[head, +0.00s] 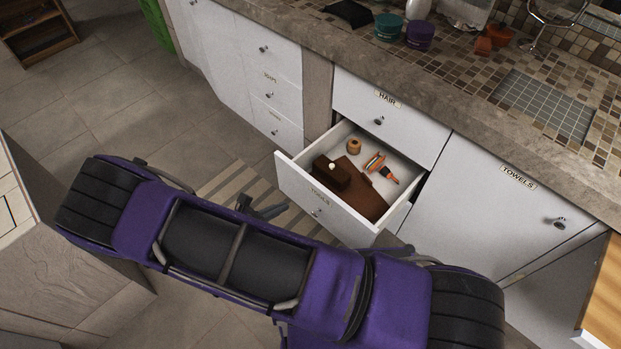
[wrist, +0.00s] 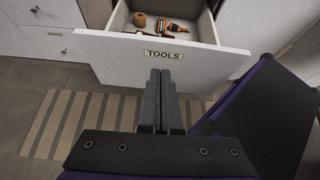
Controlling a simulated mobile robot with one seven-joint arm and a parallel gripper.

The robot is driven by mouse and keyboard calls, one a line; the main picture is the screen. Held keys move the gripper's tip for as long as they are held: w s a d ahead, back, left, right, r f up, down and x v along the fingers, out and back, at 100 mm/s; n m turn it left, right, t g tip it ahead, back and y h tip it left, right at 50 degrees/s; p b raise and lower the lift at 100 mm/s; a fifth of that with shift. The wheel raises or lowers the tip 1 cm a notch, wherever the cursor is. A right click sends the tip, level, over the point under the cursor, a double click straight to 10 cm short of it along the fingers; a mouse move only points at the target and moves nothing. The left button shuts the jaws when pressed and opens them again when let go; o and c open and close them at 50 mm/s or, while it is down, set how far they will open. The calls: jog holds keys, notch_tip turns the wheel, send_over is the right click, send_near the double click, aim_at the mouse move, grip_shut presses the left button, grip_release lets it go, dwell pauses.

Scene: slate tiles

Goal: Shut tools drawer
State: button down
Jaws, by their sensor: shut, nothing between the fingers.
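The tools drawer (head: 312,194) is pulled open from the white cabinet, below the drawer labelled HAIR. It holds a brown box, a brown flat piece, a small round tan item and an orange-and-black tool. In the wrist view its white front (wrist: 120,57) with the TOOLS label faces me. My gripper (wrist: 161,74) is shut and empty, its fingertips just below the label in that view. I cannot tell whether they touch the front. In the head view my gripper (head: 262,208) shows partly behind my purple arm, in front of the drawer.
The HAIR drawer (head: 392,110) above and the TOWELS door (head: 500,200) to the right are shut. A striped rug (head: 225,180) lies on the floor in front. The stone-edged counter (head: 450,95) overhangs the cabinets. A wooden unit (head: 70,225) stands at the left.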

jog(key=f, duration=0.2)
send_near(319, 191)
jog(key=x, duration=0.5)
jog(key=shift+s+f, duration=0.2)
jog(key=shift+f, duration=0.1)
jog(key=shift+w+d, duration=0.5)
jog(key=shift+w, duration=0.1)
jog(key=w+d+b, duration=0.2)
jog(key=w+d, duration=1.5)
jog(key=shift+w+d, duration=0.2)
jog(key=shift+d, duration=0.1)
jog(key=shift+a, duration=0.1)
